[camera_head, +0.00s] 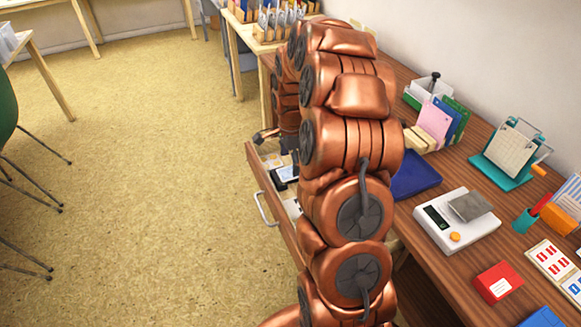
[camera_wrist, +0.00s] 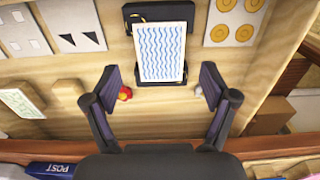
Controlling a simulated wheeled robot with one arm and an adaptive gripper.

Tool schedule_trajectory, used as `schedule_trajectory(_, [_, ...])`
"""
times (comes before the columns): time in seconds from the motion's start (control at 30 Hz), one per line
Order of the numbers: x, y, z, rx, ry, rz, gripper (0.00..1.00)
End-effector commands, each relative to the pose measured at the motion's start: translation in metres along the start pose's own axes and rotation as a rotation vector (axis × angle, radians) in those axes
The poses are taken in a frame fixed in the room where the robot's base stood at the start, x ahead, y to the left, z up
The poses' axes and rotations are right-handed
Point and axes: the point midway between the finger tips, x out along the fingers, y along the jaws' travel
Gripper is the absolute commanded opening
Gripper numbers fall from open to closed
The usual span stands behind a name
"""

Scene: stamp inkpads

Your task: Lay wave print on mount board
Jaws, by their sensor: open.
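The wave print (camera_wrist: 163,50), a white card with blue wavy lines, lies slightly tilted over a dark board (camera_wrist: 150,9) that looks like the mount board. Dark edges show above, below and to the right of the card. In the head view the print (camera_head: 286,172) shows small inside the open drawer. My gripper (camera_wrist: 163,92) is open and empty in the wrist view, its fingers wide apart on either side of the print's lower end. Whether the card lies flat on the board is hard to tell. My arm hides part of the drawer in the head view.
The pulled-out drawer (camera_head: 275,212) also holds a card with triangles (camera_wrist: 82,27) and a card with orange rings (camera_wrist: 236,18). A small red knob (camera_wrist: 125,94) is near the left finger. A scale (camera_head: 456,221) and a blue pad (camera_head: 413,176) stand on the desk.

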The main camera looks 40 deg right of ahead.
Motion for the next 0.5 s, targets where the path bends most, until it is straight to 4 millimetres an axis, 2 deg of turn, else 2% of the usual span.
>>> schedule_trajectory(0.2, [-0.045,-0.002,-0.001,0.001,0.003,-0.008,0.84])
schedule_trajectory(0.5, [-0.083,-0.001,0.0,0.0,0.0,-0.004,0.84])
